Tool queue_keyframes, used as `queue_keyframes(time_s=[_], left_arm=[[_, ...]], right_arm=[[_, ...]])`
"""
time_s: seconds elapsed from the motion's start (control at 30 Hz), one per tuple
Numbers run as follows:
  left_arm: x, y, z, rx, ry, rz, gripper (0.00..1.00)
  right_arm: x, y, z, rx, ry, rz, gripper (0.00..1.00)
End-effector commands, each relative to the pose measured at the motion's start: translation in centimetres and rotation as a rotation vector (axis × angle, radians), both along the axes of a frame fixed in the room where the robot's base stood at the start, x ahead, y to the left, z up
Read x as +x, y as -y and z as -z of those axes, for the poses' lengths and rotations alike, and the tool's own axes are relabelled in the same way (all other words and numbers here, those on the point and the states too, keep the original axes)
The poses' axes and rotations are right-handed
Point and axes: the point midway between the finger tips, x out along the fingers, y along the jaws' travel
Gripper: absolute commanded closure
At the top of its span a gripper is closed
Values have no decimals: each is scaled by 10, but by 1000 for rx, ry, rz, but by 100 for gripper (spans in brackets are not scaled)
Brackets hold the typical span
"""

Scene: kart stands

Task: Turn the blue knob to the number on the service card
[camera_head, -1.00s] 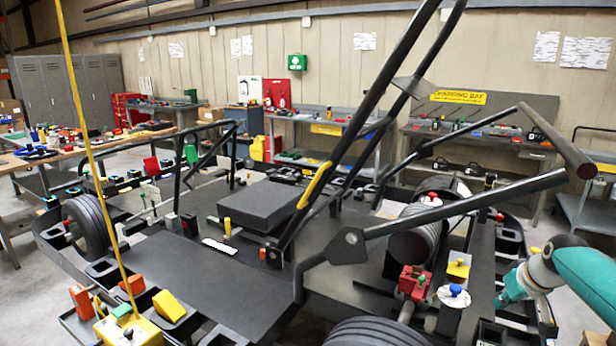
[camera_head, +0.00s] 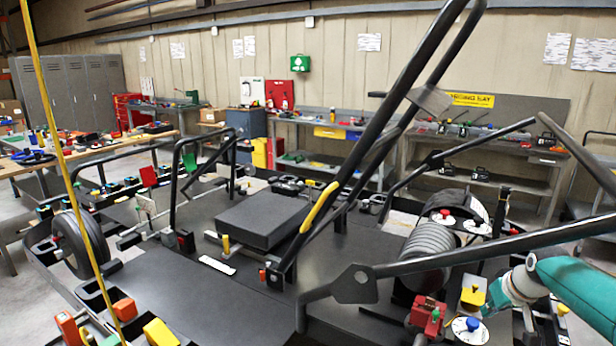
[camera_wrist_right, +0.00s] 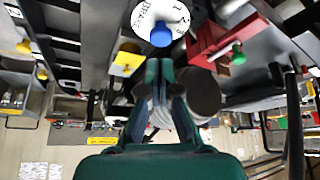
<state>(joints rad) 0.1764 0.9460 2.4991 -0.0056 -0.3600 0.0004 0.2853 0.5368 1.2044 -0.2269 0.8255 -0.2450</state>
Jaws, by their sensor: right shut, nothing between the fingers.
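The blue knob (camera_head: 473,323) stands on a round white dial (camera_head: 460,334) at the lower right of the head view. In the right wrist view the blue knob (camera_wrist_right: 161,37) sits at the top centre, and its dial (camera_wrist_right: 145,14) shows the word BRAKE and some digits. My right gripper (camera_head: 488,304) is shut and empty. In the right wrist view its fingertips (camera_wrist_right: 160,66) appear just below the knob; I cannot tell whether they touch it. A white strip (camera_head: 217,265) lies on the dark deck; I cannot tell whether it is the service card. My left gripper is not in view.
A red block (camera_head: 427,315) with a green knob stands left of the dial. A dark frame bar (camera_head: 480,246) crosses above. A grey ribbed cylinder (camera_head: 430,255) lies further back.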

Motion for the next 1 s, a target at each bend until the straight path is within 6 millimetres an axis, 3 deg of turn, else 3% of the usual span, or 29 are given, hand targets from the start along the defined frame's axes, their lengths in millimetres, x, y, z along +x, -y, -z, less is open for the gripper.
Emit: queue_keyframes(time_s=[0.07, 0.7, 1.0], left_arm=[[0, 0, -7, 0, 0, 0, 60], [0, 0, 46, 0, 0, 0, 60], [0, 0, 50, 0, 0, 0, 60]], right_arm=[[-1, -5, -3, 0, 0, 0, 100], [-1, -4, 62, 1, 0, 3, 100], [-1, -4, 69, 0, 1, 4, 100]])
